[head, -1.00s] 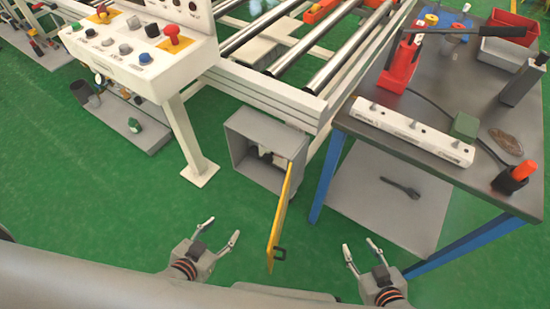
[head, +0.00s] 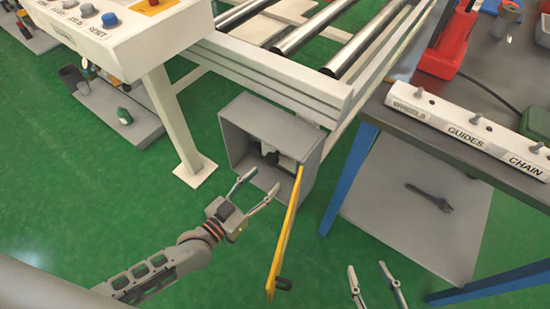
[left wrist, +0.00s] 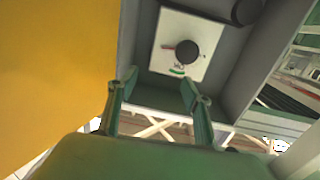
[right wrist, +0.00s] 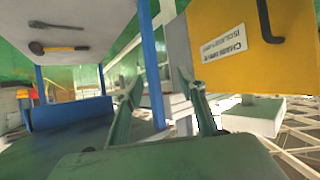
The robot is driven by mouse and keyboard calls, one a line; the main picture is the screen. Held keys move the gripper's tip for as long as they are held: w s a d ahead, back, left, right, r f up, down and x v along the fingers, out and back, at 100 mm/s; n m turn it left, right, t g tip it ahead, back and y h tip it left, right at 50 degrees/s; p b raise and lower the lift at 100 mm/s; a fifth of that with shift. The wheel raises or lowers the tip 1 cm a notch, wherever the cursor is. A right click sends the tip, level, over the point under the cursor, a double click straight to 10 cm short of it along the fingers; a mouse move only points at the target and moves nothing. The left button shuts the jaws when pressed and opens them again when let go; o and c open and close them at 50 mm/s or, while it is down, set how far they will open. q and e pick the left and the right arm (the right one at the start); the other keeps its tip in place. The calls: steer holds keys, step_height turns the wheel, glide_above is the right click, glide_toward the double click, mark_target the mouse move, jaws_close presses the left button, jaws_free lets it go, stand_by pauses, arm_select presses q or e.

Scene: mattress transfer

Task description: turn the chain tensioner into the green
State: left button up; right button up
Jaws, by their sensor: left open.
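The grey box (head: 238,118) under the conveyor end stands open, its yellow door (head: 286,235) swung out toward me. Inside, the left wrist view shows a white plate (left wrist: 205,63) with a round black knob (left wrist: 187,53), a red mark at its left and a green mark (left wrist: 178,71) below. The knob's pointer is too small to read. My left gripper (head: 266,180) is open and empty at the box mouth, left of the door; its fingers (left wrist: 158,80) point at the plate, apart from the knob. My right gripper (head: 366,266) is open and empty, right of the door.
A workbench (head: 400,130) with a blue leg (head: 348,180) and a lower shelf holding a wrench (head: 428,197) stands at right. The control panel (head: 110,25) on its white post (head: 172,115) is at left.

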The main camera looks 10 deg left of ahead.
arm_select(q)
steer(key=b, duration=0.2)
glide_toward(268, 164)
steer(key=w+d, duration=0.2)
steer(key=shift+w+d+f+n+t+y, duration=0.1)
steer(key=shift+w+f+n+t+y, duration=0.1)
steer(key=shift+w+n+t+y, duration=0.4)
steer(key=b+x, duration=0.1)
steer(key=x, duration=0.5)
steer(key=shift+d+f, duration=0.15)
steer(key=shift+w+d+b, duration=0.1)
steer(key=shift+w+b, duration=0.2)
steer(key=shift+w, duration=0.05)
steer(key=shift+w+d+r, duration=0.1)
steer(key=shift+w+r, duration=0.1)
steer(key=shift+w, duration=0.15)
arm_select(e)
steer(key=shift+w+a+m, duration=0.2)
steer(key=shift+a+m, duration=0.2)
steer(key=shift+a, duration=0.4)
arm_select(q)
steer(key=c, duration=1.1)
arm_select(e)
steer(key=shift+f, duration=0.2)
